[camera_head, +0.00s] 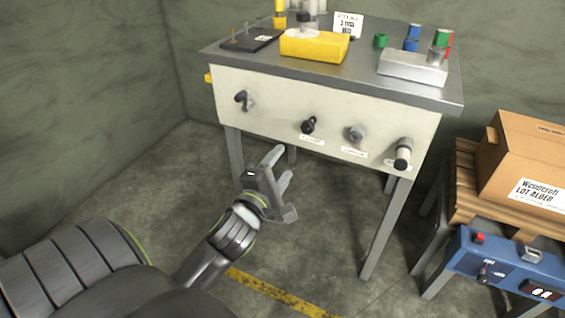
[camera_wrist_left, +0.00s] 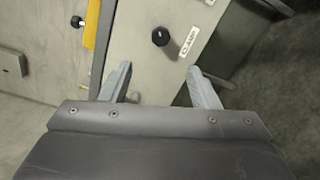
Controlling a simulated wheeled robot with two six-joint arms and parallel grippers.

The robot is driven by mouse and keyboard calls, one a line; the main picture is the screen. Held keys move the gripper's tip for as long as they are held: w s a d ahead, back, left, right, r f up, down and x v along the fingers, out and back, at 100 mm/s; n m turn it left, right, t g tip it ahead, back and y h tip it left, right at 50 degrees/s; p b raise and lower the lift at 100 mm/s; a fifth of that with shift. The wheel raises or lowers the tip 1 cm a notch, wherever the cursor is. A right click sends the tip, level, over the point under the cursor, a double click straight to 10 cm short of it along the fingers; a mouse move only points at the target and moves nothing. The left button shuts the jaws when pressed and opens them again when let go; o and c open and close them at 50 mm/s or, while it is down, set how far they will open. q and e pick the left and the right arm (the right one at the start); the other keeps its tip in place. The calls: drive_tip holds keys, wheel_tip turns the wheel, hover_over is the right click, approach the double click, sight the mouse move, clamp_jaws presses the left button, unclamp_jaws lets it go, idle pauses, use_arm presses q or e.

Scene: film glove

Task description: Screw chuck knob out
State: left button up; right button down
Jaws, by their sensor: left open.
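Several knobs sit on the pale front panel (camera_head: 270,108) of a metal-topped bench: a dark lever-like knob (camera_head: 241,97) at left, a black knob (camera_head: 308,125), a grey knob (camera_head: 357,133) and a black-ended knob (camera_head: 403,153) at right. The labels are too small to read surely, so I cannot tell which is the chuck knob. My left gripper (camera_head: 281,166) is open and empty, below and in front of the panel. In the left wrist view a labelled black knob (camera_wrist_left: 161,36) shows beyond the open fingers, apart from them. My right gripper is not in view.
The bench top (camera_head: 365,70) holds a yellow block (camera_head: 313,46), a silver block (camera_head: 412,67) and small coloured parts. A cardboard box (camera_head: 525,155) on a pallet and a blue control box (camera_head: 510,265) stand at right. Bench legs flank open floor below the panel.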

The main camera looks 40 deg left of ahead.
use_arm(q)
drive_tip(key=m+p, duration=0.1)
drive_tip(key=m, duration=0.1)
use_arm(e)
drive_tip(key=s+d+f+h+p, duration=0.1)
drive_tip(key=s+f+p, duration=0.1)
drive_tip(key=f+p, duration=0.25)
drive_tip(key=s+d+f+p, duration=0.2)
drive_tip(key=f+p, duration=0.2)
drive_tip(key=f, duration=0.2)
use_arm(q)
drive_tip(key=n+p, duration=0.9)
drive_tip(key=n, duration=0.9)
approach(306, 129)
drive_tip(key=d+x, duration=0.1)
drive_tip(key=x, duration=0.7)
drive_tip(key=a+x, duration=0.1)
drive_tip(key=x, duration=0.1)
drive_tip(key=shift+w, duration=0.3)
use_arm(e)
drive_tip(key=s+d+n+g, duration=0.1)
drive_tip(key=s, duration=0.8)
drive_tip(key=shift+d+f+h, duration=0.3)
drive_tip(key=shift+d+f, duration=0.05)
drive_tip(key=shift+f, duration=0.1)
use_arm(q)
drive_tip(key=shift+c, duration=0.3)
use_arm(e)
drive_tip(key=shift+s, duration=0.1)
